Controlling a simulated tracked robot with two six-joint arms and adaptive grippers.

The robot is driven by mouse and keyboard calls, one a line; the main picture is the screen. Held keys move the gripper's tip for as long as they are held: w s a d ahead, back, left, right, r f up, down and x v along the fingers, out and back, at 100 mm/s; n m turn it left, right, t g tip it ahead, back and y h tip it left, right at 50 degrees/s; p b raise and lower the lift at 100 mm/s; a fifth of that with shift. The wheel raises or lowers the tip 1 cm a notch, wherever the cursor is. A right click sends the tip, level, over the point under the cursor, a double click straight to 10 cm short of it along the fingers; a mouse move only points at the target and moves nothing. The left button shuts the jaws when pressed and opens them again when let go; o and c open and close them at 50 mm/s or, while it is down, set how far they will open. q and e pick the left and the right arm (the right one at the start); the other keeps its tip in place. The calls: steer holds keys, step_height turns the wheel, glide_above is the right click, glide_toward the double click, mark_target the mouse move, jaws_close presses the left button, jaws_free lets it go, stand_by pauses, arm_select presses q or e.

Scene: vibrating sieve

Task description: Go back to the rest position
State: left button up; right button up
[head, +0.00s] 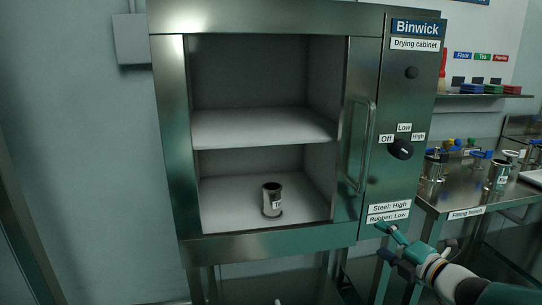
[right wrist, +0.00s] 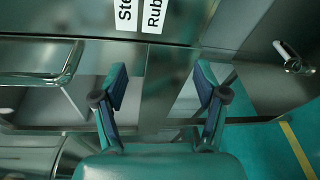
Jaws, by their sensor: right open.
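My right gripper (head: 388,243) is at the lower right of the head view, in front of the lower right corner of the drying cabinet (head: 370,170), below its "Steel: High" and "Rubber: Low" labels. In the right wrist view its two fingers (right wrist: 160,90) stand apart with nothing between them. A steel cup (head: 271,200) with a white label stands upright on the cabinet's lower shelf, well away from the gripper. My left gripper is not in view.
The fitting bench (head: 465,203) at the right holds several metal parts. A shelf (head: 480,95) with coloured items hangs above it.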

steer(key=s+a+f+m+g, duration=0.2)
steer(key=a+f+m, duration=0.15)
steer(key=f, duration=0.65)
steer(key=s+a+f+m+g, duration=0.1)
steer(key=a+f+m+g, duration=0.1)
steer(key=a+f, duration=0.5)
steer(key=s+a+f+m+g+h, duration=0.1)
steer(key=s+a+f+m+g, duration=0.15)
steer(key=s+f+m, duration=0.45)
steer(key=s+a+f+m+g, duration=0.25)
steer(key=s+f, duration=0.65)
steer(key=f, duration=0.5)
steer(key=s+f+m+g+h, duration=0.1)
steer(key=s+f+m+g, duration=0.15)
steer(key=s+m, duration=0.45)
steer(key=s+f+m+g, duration=0.2)
steer(key=s+m+g, duration=0.15)
steer(key=s, duration=0.45)
step_height(320, 180, up, 21)
steer(key=m+p, duration=0.1)
steer(key=p, duration=1.9)
steer(key=shift+f+p, duration=0.15)
steer(key=shift+p, duration=0.25)
